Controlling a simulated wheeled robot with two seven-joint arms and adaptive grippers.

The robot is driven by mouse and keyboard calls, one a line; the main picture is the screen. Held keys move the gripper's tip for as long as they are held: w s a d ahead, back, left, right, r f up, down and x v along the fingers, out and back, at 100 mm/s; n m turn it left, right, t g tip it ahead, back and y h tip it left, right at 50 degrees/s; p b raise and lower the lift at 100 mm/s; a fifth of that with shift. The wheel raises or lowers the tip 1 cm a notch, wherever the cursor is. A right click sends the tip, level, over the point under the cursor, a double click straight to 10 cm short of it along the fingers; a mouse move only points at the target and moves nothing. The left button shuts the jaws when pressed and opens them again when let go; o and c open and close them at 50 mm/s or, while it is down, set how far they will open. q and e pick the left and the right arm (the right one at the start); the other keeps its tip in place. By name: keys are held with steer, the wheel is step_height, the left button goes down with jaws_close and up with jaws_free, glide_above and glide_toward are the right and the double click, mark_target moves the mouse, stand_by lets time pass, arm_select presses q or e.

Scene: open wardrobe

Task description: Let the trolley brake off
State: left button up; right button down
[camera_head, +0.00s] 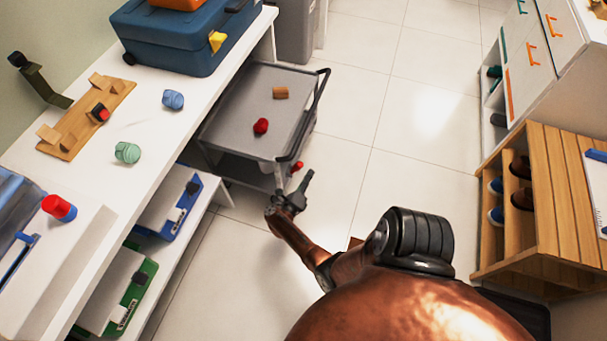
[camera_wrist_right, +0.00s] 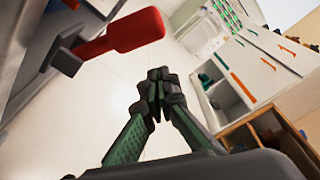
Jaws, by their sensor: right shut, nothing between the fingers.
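The grey trolley (camera_head: 225,113) stands on the floor beside the white bench, with a dark push handle along its right side. A small red lever (camera_head: 298,166) sits at its near right corner. The red lever shows large in the right wrist view (camera_wrist_right: 125,33), on a dark mount at upper left. My right gripper (camera_head: 302,182) is just below and close to the lever in the head view. In the wrist view its fingertips (camera_wrist_right: 158,76) are together and empty, with the lever above and left of them, apart. My left gripper is not in view.
On the trolley top lie a red item (camera_head: 261,126) and a tan block (camera_head: 280,93). The white bench (camera_head: 150,150) runs along the left, carrying a blue toolbox (camera_head: 185,40). A wooden shoe rack (camera_head: 550,170) stands at right. The tiled floor between is clear.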

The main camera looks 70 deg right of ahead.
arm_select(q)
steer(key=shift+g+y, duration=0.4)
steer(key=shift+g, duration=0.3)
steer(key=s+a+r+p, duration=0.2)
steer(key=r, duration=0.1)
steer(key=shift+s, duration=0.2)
arm_select(e)
steer(key=a, duration=0.9)
steer(key=shift+w+a+r, duration=0.2)
steer(key=shift+w+a, duration=0.2)
steer(key=shift+w, duration=0.05)
